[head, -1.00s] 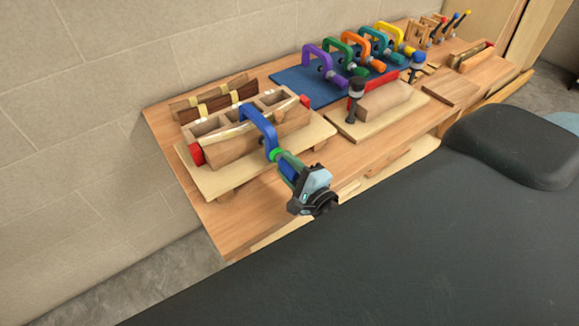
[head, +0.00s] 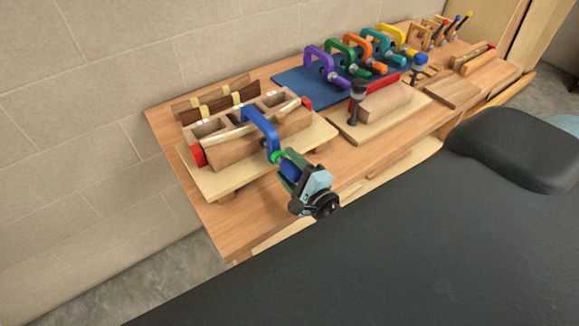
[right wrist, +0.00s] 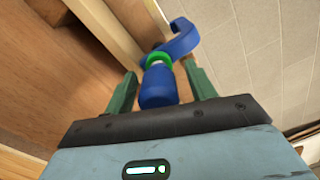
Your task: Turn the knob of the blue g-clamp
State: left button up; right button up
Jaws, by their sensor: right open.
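The blue g-clamp (head: 256,122) is set over the wooden lamination form (head: 235,146) at the left of the bench. Its knob end points toward the front, with a green ring (head: 278,156) near it. In the right wrist view the blue knob (right wrist: 158,88) lies between the two green fingers, below the green ring (right wrist: 158,60) and the blue frame (right wrist: 180,38). My right gripper (head: 287,165) is open around the knob; visible gaps remain beside it in the wrist view. My left gripper is not in view.
A pale base board (head: 216,184) carries the form on the wooden bench (head: 230,222). Several coloured clamps stand on a blue mat (head: 300,93) farther back. A wall is behind.

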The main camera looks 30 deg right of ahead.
aim_at(298, 178)
jog(key=s, duration=0.2)
jog(key=s+b, duration=0.1)
jog(key=s, duration=0.3)
jog(key=shift+s+d+f+b, duration=0.2)
jog(key=shift+d+f+b, duration=0.05)
jog(key=shift+b, duration=0.1)
jog(key=shift+s+r, duration=0.25)
jog(key=shift+s, duration=0.4)
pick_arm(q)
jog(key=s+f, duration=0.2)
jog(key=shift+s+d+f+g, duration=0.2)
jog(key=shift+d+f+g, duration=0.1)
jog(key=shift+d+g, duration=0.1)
